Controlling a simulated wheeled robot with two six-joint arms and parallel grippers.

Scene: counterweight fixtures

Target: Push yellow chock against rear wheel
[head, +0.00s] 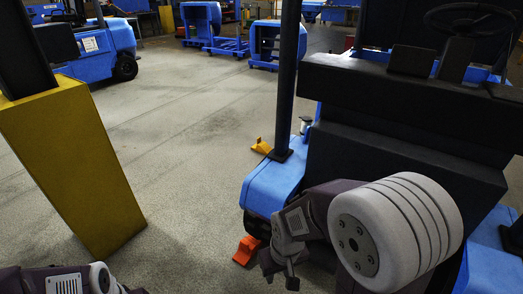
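A yellow chock (262,146) lies on the floor beside the far side of the blue forklift (272,186), near the foot of a dark post. An orange chock (246,250) lies on the floor at the forklift's near corner, close to a dark wheel (256,225) mostly hidden under the blue body. My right gripper (281,274) points down just right of the orange chock, apart from it in the picture; its fingers look spread with nothing between them. The wheel nearest the yellow chock is hidden by the bodywork. Only part of my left arm shows at bottom left; its gripper is out of frame.
A yellow column guard (72,165) stands at the left. Another blue vehicle (100,45) is at the back left, with blue carts (277,43) at the back. Grey floor (185,130) between the column and forklift is clear. The forklift's black bodywork (405,125) fills the right.

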